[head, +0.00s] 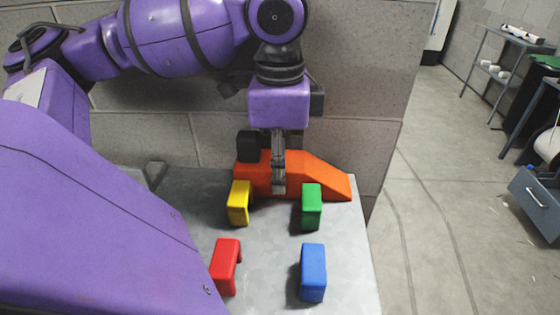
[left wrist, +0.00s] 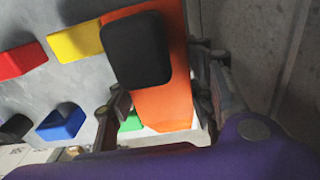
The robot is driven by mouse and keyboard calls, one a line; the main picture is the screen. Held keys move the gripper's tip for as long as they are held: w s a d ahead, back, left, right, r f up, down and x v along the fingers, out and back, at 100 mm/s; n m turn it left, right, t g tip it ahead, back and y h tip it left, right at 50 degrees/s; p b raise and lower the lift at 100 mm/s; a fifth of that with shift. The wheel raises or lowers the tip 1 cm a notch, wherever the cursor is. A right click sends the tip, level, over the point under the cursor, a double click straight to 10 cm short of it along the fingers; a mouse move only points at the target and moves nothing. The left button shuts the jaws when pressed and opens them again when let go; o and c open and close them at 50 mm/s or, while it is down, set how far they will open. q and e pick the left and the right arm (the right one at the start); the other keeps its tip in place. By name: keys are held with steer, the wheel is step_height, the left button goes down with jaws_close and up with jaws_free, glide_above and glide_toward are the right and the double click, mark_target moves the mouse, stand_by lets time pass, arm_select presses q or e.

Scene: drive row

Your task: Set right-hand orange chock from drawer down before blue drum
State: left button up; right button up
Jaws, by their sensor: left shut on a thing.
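An orange chock (head: 318,178) with a sloped right end is at the back of a grey tabletop, close to the block wall. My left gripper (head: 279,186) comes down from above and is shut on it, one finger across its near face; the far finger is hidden. In the left wrist view the orange chock (left wrist: 168,108) lies between the fingers of my left gripper (left wrist: 163,100), with a black block (left wrist: 137,50) on it. I cannot tell whether the chock touches the tabletop. No blue drum shows. My right gripper is out of view.
Yellow and green are close before the chock. A blue-grey drawer (head: 536,205) is far right. Open floor (head: 430,220) lies between.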

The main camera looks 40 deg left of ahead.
arm_select(q)
steer(key=o, duration=1.5)
steer(key=shift+f, duration=0.1)
steer(key=shift+o, duration=0.2)
